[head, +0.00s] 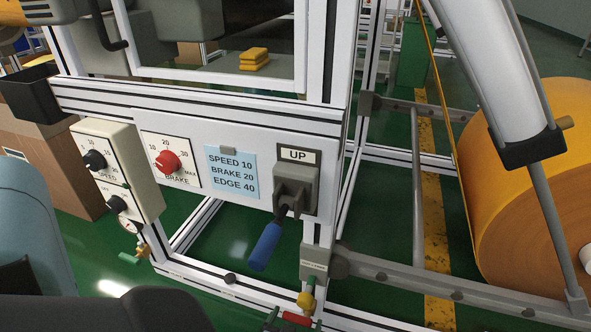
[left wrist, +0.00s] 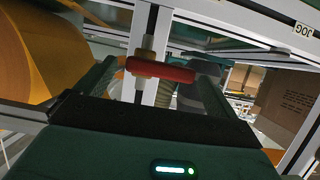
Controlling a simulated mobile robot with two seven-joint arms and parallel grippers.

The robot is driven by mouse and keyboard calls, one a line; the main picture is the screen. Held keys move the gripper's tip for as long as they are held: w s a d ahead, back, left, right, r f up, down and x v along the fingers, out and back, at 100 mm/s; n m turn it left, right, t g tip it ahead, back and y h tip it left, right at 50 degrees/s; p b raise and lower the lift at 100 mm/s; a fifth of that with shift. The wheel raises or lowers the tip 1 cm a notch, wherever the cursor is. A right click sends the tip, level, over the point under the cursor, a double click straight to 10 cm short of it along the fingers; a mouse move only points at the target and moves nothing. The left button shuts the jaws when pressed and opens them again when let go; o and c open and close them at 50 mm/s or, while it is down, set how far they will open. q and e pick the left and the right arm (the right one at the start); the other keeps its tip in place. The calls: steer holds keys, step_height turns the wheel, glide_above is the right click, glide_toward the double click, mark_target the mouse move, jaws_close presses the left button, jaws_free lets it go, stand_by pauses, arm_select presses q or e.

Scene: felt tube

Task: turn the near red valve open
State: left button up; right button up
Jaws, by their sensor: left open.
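The near red valve (head: 297,319) is at the bottom edge of the head view, below a brass fitting on the white frame's front corner. In the left wrist view its red handle (left wrist: 160,70) lies crosswise in front of a white post. My left gripper (head: 293,323) is at the bottom edge of the head view, mostly cut off, its fingertips on either side of the handle. In the left wrist view the open fingers (left wrist: 154,78) stand left and right of the handle, apart from each other. I cannot tell whether they touch it. My right gripper is not in view.
A panel with a blue-handled lever (head: 266,246), a red BRAKE knob (head: 168,161) and a SPEED box (head: 116,170) is above. A green-handled valve (head: 131,258) sits left. A large orange roll (head: 540,190) and a grey rail (head: 440,281) are right.

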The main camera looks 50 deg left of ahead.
mark_target(309, 326)
arm_select(q)
steer(key=c, duration=1)
steer(key=m, duration=0.1)
steer(key=m+y, duration=0.1)
steer(key=d+m+g+y, duration=0.1)
steer(key=shift+w+r+m, duration=0.25)
steer(key=shift+r+m, duration=0.05)
steer(key=shift+r, duration=0.1)
steer(key=shift+w+d+r+m+y, duration=0.1)
steer(key=shift+d+m+y, duration=0.05)
steer(key=shift+m+y, duration=0.4)
steer(key=shift+w+d+r+m+y, duration=0.1)
steer(key=shift+d+m+y, duration=0.05)
steer(key=shift+m+y, duration=0.4)
steer(key=m, duration=0.1)
steer(key=m+y, duration=0.1)
steer(key=m, duration=0.1)
steer(key=shift+w+d+m+y, duration=0.25)
steer(key=shift+d+m+y, duration=0.15)
steer(key=shift+w+d+f+m+y, duration=0.15)
steer(key=shift+m+y, duration=0.1)
steer(key=shift+m, duration=0.4)
steer(key=shift+d+m+y, duration=0.1)
steer(key=shift+m+y, duration=0.2)
steer(key=shift+m, duration=0.3)
steer(key=shift+w+d+f+m+y, duration=0.15)
steer(key=shift+m+y, duration=0.1)
steer(key=shift+m, duration=0.4)
steer(key=shift+s+r, duration=0.1)
